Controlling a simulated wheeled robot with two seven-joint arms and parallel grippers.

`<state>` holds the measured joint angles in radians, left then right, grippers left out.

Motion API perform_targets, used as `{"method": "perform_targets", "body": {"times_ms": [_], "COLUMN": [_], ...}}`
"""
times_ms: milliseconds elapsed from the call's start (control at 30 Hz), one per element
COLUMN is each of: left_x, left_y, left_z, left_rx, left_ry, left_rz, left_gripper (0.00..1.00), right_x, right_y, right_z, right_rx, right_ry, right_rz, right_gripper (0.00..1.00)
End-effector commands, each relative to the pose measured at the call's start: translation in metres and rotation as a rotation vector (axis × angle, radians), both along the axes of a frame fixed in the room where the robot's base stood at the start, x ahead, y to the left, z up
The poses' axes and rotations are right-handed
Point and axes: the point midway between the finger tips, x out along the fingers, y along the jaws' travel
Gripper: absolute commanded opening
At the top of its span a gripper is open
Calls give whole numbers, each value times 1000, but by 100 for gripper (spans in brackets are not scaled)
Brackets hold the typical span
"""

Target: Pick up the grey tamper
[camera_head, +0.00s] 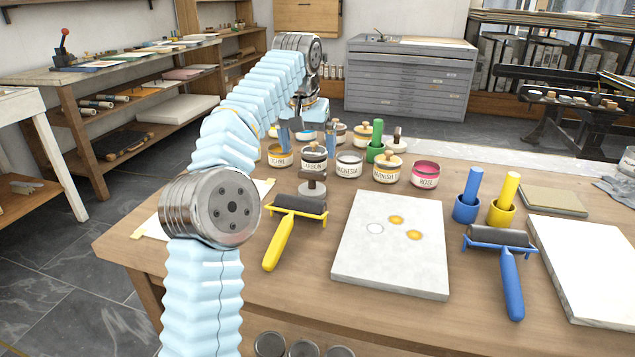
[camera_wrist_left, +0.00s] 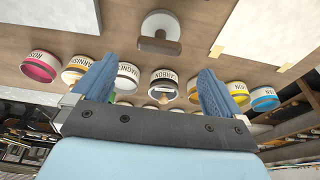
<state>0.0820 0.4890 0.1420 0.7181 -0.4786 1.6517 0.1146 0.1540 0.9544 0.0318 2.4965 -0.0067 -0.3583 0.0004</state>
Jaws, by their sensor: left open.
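The grey tamper (camera_head: 312,188), a pale grey round base with a dark brown handle, stands on the wooden table in front of the CARBON jar. In the left wrist view it shows near the top centre as a grey disc (camera_wrist_left: 160,22) with a brown cylinder across it. My left gripper (camera_head: 308,145) is open and empty, with its blue fingers spread over the row of jars, behind the tamper as the head view sees it. In the left wrist view the tamper lies beyond the fingertips (camera_wrist_left: 157,70), untouched. My right gripper is out of view.
Jars including CARBON (camera_head: 314,158), MAGNESIA (camera_head: 348,165) and ROSE (camera_head: 425,174) stand close behind the tamper. A yellow roller (camera_head: 280,240) lies just in front. A stone slab (camera_head: 390,265) lies to the right.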

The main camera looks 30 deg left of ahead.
Motion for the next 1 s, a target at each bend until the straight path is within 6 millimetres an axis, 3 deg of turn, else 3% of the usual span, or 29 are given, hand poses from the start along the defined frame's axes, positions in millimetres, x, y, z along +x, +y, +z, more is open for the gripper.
{"method": "perform_targets", "body": {"times_ms": [200, 467, 700, 1000], "left_x": [11, 19, 30, 33], "left_y": [3, 4, 7, 7], "left_z": [-45, -69, -103, -111], "left_rx": [-1, -1, 0, -1], "left_ry": [3, 2, 1, -2], "left_rz": [0, 0, 0, 1], "left_gripper": [100, 100, 100, 100], "right_x": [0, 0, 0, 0], "right_y": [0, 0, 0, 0], "right_z": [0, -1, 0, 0], "right_rx": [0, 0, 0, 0], "right_ry": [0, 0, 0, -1], "right_rz": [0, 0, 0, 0], "right_gripper": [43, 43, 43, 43]}}
